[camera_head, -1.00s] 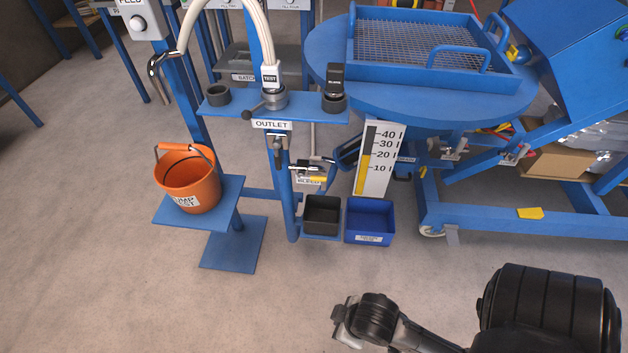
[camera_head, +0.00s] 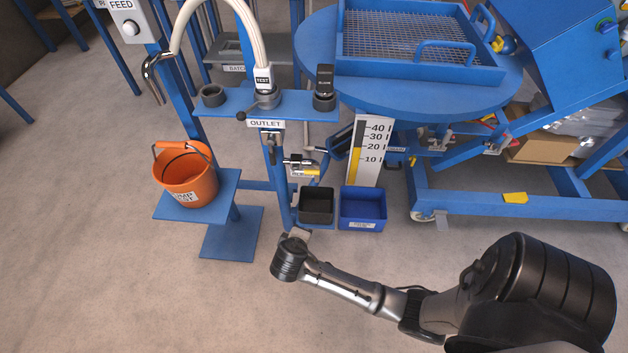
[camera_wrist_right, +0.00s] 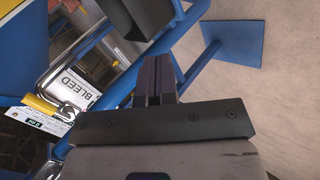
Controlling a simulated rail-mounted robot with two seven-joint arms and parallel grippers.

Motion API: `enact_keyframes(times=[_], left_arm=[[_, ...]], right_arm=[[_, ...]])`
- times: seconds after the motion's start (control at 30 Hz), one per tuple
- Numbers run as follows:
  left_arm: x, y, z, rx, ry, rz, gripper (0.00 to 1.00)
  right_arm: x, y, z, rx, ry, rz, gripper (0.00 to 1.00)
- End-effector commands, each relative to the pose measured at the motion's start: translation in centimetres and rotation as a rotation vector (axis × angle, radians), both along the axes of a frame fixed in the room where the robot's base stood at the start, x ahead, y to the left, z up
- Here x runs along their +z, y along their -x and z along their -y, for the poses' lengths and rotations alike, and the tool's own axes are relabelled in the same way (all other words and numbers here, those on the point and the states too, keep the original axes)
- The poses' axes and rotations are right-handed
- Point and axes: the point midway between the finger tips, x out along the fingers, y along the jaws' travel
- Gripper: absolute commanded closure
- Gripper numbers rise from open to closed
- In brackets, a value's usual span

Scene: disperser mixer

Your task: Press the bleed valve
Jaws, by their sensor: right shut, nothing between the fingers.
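The bleed valve (camera_head: 300,162) is a small metal fitting with a label and a yellow part, on the blue outlet stand below the OUTLET sign. In the right wrist view its BLEED label (camera_wrist_right: 80,88) shows at the left, with a bent metal bar beside it. My right gripper (camera_head: 298,234) is in front of the stand, below the valve and near the black bin. In the wrist view its dark fingers (camera_wrist_right: 157,78) are together and empty, to the right of the BLEED label and apart from it. My left gripper is in neither view.
A black bin (camera_head: 316,220) and a blue bin (camera_head: 362,224) stand just behind my right gripper. An orange bucket (camera_head: 187,178) sits on a blue stand at the left. A scale board (camera_head: 369,150) stands right of the valve. The front floor is open.

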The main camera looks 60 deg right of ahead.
Motion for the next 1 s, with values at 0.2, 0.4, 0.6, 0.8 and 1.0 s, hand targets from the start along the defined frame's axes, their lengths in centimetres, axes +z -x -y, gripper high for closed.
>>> enact_keyframes(times=[0.2, 0.4, 0.6, 0.8, 1.0], left_arm=[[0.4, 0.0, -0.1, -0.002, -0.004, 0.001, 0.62], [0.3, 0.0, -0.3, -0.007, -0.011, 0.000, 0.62], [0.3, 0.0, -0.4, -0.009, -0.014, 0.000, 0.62], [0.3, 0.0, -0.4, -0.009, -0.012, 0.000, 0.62], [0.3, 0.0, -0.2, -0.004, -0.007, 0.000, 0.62]], right_arm=[[-1.8, 0.4, 4.8, 0.021, 0.448, -0.229, 1.00], [-2.7, 1.8, 7.2, 0.106, 0.859, -0.497, 1.00], [-2.5, 2.3, 7.2, 0.210, 1.251, -0.770, 1.00], [-1.4, 1.7, 5.6, 0.268, 1.571, -1.001, 1.00], [-0.1, 1.1, 4.4, 0.265, 1.705, -1.200, 1.00]])
